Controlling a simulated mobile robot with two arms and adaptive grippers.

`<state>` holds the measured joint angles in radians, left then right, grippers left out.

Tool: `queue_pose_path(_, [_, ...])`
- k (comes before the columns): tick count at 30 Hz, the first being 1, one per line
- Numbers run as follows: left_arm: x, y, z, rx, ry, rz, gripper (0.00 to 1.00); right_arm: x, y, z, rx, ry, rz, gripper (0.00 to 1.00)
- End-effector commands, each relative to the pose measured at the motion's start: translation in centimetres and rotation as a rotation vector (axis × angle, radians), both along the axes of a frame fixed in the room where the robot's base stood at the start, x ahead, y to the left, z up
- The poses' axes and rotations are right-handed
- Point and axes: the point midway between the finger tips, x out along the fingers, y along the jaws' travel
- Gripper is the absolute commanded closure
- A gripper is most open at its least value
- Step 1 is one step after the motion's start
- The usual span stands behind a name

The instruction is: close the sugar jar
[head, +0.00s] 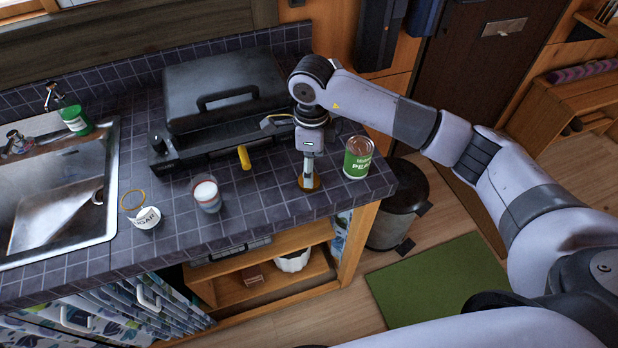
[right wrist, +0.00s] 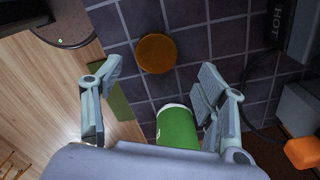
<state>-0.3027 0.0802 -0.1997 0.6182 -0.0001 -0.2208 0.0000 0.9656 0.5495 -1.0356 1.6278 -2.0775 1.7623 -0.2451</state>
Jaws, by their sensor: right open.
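The sugar jar (head: 146,218) stands at the counter's front left, by the sink. It has a dark SUGAR label and white contents, and an amber ring shows at its upper left, seemingly its uncovered mouth. A round amber-brown disc (head: 309,183), which looks like a lid, lies flat on the tiles near the right end; it also shows in the right wrist view (right wrist: 156,53). My right gripper (head: 307,175) points down over the disc, open and empty. Its fingers show on both sides in the right wrist view. Whether they touch the disc is unclear. My left gripper is out of view.
A green can (head: 358,158) stands close to the right of my right gripper. A glass with white contents (head: 207,194) stands between jar and disc. The sink (head: 55,205) is at left.

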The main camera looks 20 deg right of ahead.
Motion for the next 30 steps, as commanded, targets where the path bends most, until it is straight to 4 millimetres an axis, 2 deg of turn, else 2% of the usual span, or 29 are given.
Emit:
queue_pose_path(1, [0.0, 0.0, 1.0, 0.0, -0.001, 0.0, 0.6, -0.4, 0.2, -0.4, 0.001, 0.007, 0.001, 0.34])
queue_pose_path(4, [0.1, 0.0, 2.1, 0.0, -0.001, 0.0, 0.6, -0.6, 0.4, -1.9, -0.001, 0.008, 0.001, 0.34])
queue_pose_path(9, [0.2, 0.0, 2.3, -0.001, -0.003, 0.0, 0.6, -0.5, 0.4, -4.0, 0.0, 0.003, 0.001, 0.34])
queue_pose_path(20, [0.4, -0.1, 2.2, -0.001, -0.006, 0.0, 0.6, -0.4, 0.4, -4.3, 0.001, 0.002, 0.001, 0.34])
queue_pose_path(30, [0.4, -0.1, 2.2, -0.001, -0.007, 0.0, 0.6, -0.4, 0.4, -4.2, 0.0, 0.001, 0.001, 0.56])
